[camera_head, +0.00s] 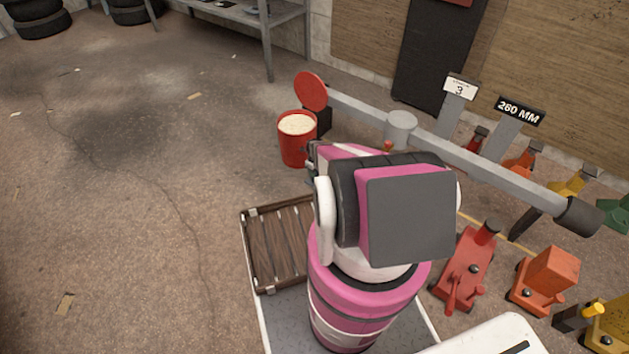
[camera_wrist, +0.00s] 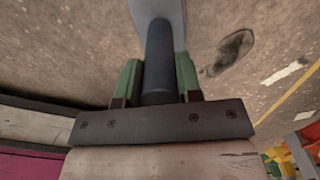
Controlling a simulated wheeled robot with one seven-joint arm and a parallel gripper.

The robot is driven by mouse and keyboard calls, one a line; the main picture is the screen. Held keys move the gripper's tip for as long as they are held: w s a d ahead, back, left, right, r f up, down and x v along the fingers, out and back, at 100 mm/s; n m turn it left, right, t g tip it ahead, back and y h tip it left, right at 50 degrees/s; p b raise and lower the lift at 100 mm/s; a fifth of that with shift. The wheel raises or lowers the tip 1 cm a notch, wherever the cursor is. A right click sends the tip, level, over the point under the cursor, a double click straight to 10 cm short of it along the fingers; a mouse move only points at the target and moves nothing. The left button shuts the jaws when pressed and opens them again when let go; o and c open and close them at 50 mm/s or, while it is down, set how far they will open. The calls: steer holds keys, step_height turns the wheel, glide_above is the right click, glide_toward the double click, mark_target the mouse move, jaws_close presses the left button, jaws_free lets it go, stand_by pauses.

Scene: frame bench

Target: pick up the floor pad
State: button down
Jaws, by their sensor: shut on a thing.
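In the wrist view my gripper (camera_wrist: 160,84) has its two green fingers closed on either side of a dark round bar (camera_wrist: 159,50). A pale grey piece (camera_wrist: 158,8) continues from the bar to the top edge. I cannot tell whether this held thing is the floor pad, and I see no other thing that is surely it. In the head view my pink arm hides the gripper's fingers and the thing in them. A long grey beam (camera_head: 462,157) runs behind the arm, with a dark round end (camera_head: 578,215) at right; its link to the held bar is unclear.
A red bin (camera_head: 294,150) of pale granules stands left of the beam. A slatted wooden tray (camera_head: 281,247) lies beside my arm. A metal shelf (camera_head: 262,20) is at the back.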

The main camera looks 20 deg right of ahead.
steer(key=shift+r, duration=0.15)
steer(key=shift+r, duration=0.55)
steer(key=r, duration=0.1)
steer(key=a+r, duration=0.1)
steer(key=r, duration=0.1)
steer(key=shift+r, duration=0.25)
steer(key=w+a+r, duration=0.2)
steer(key=a+r, duration=0.4)
steer(key=a, duration=0.4)
steer(key=shift+a, duration=0.2)
steer(key=shift+r, duration=0.1)
steer(key=c, duration=1.6)
jaws_free()
steer(key=shift+r, duration=0.1)
